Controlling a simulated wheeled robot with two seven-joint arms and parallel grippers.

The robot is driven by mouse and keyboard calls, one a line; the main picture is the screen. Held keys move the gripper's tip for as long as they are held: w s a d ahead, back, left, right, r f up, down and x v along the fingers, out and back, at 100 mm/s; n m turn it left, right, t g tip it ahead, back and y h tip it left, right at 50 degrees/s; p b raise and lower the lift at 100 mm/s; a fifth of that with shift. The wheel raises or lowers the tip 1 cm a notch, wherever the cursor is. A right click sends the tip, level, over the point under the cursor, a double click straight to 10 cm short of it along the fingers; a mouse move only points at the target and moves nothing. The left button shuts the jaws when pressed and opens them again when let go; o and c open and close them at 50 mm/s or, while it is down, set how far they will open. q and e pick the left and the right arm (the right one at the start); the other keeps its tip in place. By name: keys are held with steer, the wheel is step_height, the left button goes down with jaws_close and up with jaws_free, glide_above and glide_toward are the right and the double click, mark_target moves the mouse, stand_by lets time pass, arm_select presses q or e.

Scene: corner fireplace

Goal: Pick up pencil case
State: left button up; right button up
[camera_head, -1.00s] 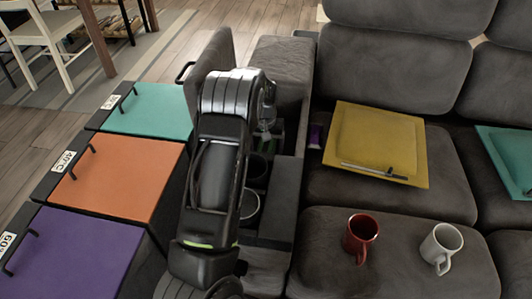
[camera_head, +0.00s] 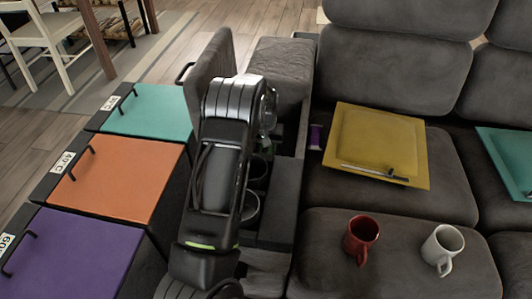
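I cannot pick out a pencil case for certain. One arm, which I take as my left, rises from the lower left-centre over an open console compartment in the sofa. Its gripper (camera_head: 266,140) is at the compartment's far part, left of and apart from the purple item. The fingers are mostly hidden by my own arm, so their opening and any held thing are unclear. My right gripper is not in view.
The console (camera_head: 275,200) has round cup holders and a raised lid (camera_head: 212,75). A red mug (camera_head: 360,238) and a white mug (camera_head: 441,247) stand on the front seat. A dark pen-like item lies on the yellow square. Teal, orange (camera_head: 118,180) and purple boxes line the left.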

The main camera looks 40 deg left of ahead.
arm_select(q)
steer(key=c, duration=1.2)
steer(key=shift+r, duration=0.1)
step_height(320, 180, up, 10)
steer(key=shift+f+p, duration=0.1)
steer(key=shift+p, duration=0.9)
